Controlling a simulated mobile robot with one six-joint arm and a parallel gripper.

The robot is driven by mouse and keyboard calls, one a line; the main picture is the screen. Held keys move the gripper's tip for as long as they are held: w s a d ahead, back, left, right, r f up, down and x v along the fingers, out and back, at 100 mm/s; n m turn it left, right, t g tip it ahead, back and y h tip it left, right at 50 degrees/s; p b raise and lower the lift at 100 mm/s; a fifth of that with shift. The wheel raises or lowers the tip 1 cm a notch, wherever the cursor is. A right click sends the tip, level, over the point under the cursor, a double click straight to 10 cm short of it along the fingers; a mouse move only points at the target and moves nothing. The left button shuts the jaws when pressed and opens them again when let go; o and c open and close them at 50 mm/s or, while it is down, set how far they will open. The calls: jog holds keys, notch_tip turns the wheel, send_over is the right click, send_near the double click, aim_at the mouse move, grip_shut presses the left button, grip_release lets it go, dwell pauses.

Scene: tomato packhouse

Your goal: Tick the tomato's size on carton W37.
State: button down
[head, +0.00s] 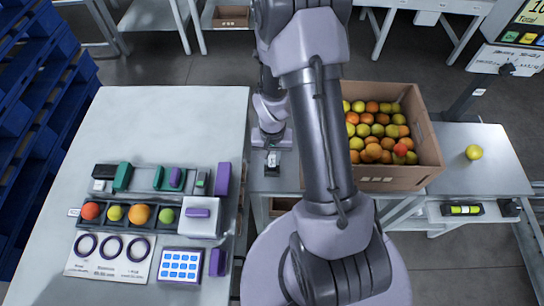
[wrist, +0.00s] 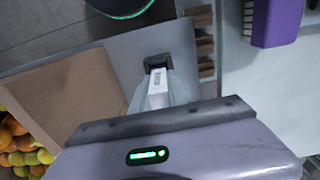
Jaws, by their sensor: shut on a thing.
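My gripper (wrist: 162,92) points down over the grey bench and is shut on a small white piece with dark lettering (wrist: 157,82). The piece's far end is at a small black holder (wrist: 158,61); I cannot tell whether it sits in it. In the head view my gripper (head: 272,150) is just left of the open brown carton (head: 431,150), which is full of red, orange and yellow-green tomatoes. No number W37 or size boxes can be read on it. A single yellow tomato (head: 473,152) lies on the grey surface to the right.
The left table (head: 150,110) holds a tray of several tomatoes (head: 115,227), a card with three dark rings (head: 110,256), a blue-screened tablet (head: 181,265) and purple and green blocks. Its far half is clear. Blue pallets (head: 40,90) stand left. A screen (head: 525,25) is top right.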

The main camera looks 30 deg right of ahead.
jog(key=shift+f+b, duration=0.95)
jog(key=shift+f, duration=0.1)
jog(key=c, duration=1.2)
grip_release()
jog(key=c, duration=0.3)
jog(key=shift+c, duration=0.2)
notch_tip(320, 180, up, 7)
jog(key=p, duration=0.5)
jog(key=shift+r, duration=0.1)
